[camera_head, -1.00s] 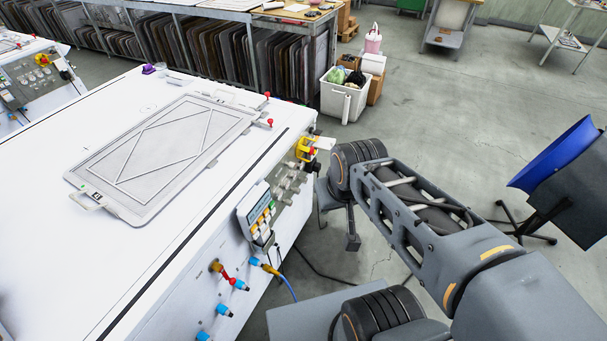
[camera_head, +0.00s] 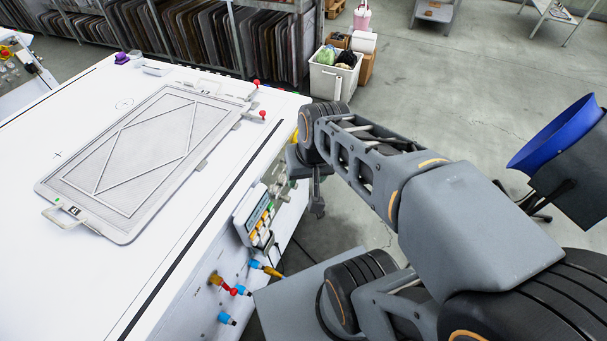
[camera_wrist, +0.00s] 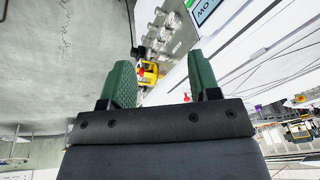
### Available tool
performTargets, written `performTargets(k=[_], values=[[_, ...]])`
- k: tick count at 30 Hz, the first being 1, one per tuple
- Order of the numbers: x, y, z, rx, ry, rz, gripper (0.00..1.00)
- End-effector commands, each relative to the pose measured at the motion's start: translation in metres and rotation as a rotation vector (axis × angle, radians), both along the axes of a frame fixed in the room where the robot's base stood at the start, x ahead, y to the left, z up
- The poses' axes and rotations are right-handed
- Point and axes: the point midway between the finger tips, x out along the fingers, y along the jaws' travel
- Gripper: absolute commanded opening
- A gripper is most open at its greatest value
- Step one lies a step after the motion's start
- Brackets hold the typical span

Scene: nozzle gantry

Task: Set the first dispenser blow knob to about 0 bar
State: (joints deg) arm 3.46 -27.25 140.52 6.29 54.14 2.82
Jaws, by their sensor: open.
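Several small grey knobs and fittings (camera_head: 277,187) sit on the side panel of the white machine, partly behind my arm in the head view. They also show in the wrist view (camera_wrist: 170,25), beyond my fingers. I cannot tell which one is the first dispenser blow knob, and no pressure reading is legible. My gripper (camera_wrist: 158,65) has two green fingers spread apart with nothing held. It is apart from the knobs. A yellow emergency-stop box (camera_wrist: 148,75) shows between the fingers, near the left one.
A control panel with buttons (camera_head: 254,215) juts from the machine's side beside the knobs. Below it are blue and brass hose fittings (camera_head: 226,318). The white table (camera_head: 180,240) carries a flat framed screen (camera_head: 130,160). A white bin (camera_head: 333,78) stands behind; open floor lies right.

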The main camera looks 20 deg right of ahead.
Motion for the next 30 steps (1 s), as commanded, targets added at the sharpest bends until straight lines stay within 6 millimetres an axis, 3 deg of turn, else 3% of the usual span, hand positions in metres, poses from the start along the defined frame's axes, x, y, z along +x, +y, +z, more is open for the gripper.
performTargets(k=[1, 5, 10, 14, 18, 24, 30], values=[[0.007, -0.001, -0.026, 0.061, 0.061, -0.082, 0.56], [0.035, -0.001, -0.079, 0.295, 0.253, -0.381, 0.56], [0.089, -0.020, -0.158, 0.675, 0.536, -0.849, 0.56], [0.131, -0.053, -0.219, 0.982, 0.731, -1.168, 0.56], [0.165, -0.101, -0.282, 1.302, 0.905, -1.433, 0.56], [0.186, -0.166, -0.356, 1.684, 1.073, -1.655, 0.56], [0.189, -0.205, -0.397, 1.908, 1.149, -1.737, 0.56]])
